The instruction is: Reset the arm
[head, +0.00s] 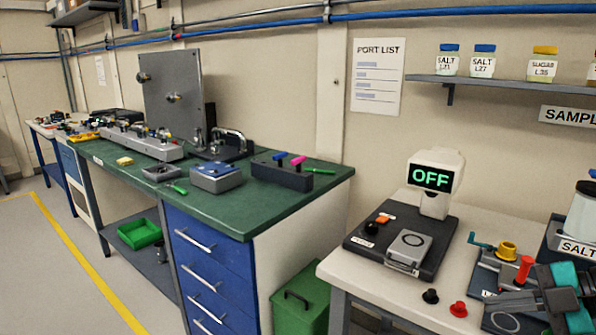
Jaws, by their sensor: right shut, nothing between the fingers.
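My right gripper (512,302) is at the lower right edge of the head view, with a dark body and teal parts. Its fingers point left over the right-hand bench and are shut with nothing between them. It is near a fixture with a yellow knob (507,251), a red handle (524,268) and a teal lever (480,241); I cannot tell whether it touches them. My left gripper is out of view.
A device with an "OFF" screen (431,178) stands on the pale bench (341,262). A SALT-labelled container (578,248) is at the right edge. The green-topped bench (240,207) holds several tools.

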